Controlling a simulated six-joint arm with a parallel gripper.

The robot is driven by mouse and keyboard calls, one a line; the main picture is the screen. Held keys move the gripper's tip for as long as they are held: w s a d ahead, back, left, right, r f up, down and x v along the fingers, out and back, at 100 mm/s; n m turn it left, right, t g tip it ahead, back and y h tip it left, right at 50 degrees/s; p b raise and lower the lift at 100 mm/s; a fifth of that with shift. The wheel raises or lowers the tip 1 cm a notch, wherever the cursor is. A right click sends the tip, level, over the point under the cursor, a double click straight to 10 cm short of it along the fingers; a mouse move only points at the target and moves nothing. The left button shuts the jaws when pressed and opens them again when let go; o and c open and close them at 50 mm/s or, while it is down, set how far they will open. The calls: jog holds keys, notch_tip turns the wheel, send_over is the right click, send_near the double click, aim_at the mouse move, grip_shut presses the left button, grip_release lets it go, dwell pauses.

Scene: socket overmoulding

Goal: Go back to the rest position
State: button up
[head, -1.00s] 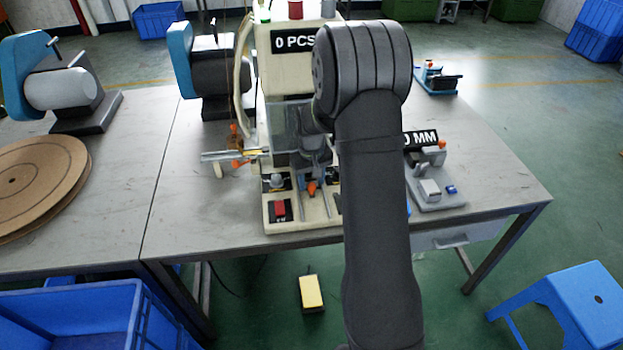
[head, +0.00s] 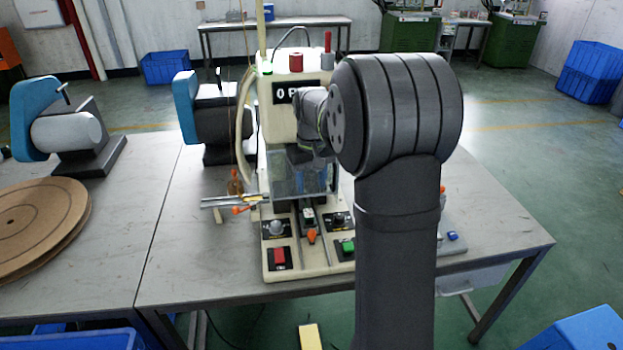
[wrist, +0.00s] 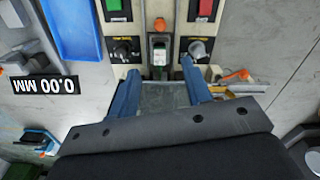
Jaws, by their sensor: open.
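My gripper (wrist: 160,90) shows in the wrist view with its two blue fingers spread apart and nothing between them. It is above the front of the cream overmoulding machine (head: 330,262), over the clear guard (wrist: 163,97). In the head view my dark arm rises in front of the machine and hides its right side. The machine's panel shows a red button (head: 279,257), a green button (head: 347,246), black-based knobs and an orange-tipped part (head: 311,236) in the middle.
Left of the machine are a blue-and-grey spool unit (head: 212,110), another one (head: 70,130) and a brown cardboard reel (head: 40,215). In the wrist view a blue tray (wrist: 75,30) and a 0.00 MM display (wrist: 45,87) lie to the left. A blue stool (head: 585,330) stands front right.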

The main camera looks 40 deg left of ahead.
aim_at(312, 230)
jog(key=shift+r, duration=0.3)
dwell(0.4)
notch_tip(312, 230, down, 18)
jog(key=shift+r, duration=0.2)
jog(key=shift+s, duration=0.1)
jog(key=shift+r, duration=0.1)
dwell(0.4)
